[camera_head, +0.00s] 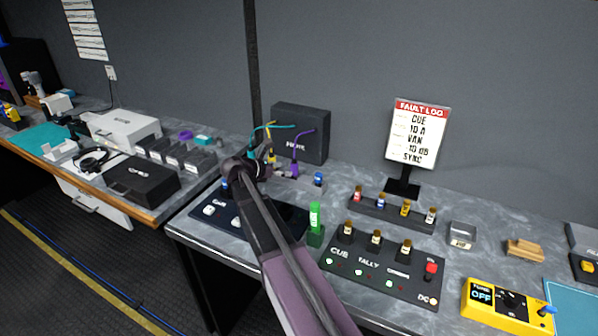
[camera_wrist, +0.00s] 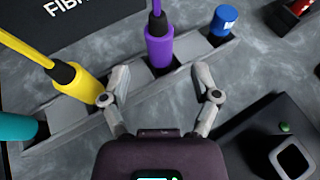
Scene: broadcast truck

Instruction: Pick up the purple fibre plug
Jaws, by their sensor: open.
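The purple fibre plug (camera_wrist: 159,50) stands in a grey slotted rack (camera_wrist: 190,52) in the wrist view, with its purple cable rising from the top. In the head view the purple plug (camera_head: 294,170) is just right of my gripper (camera_head: 264,166), in front of the black fibre box (camera_head: 312,134). In the wrist view my gripper (camera_wrist: 160,97) is open and empty. Its two fingers are spread left and right, and the plug is ahead, centred between their lines. I see no contact with it.
A yellow plug (camera_wrist: 80,83) sits close beside my left finger, and a teal plug (camera_wrist: 18,127) lies farther left. A blue plug (camera_wrist: 223,20) stands to the right. A dark panel with a square socket (camera_wrist: 290,158) is at lower right.

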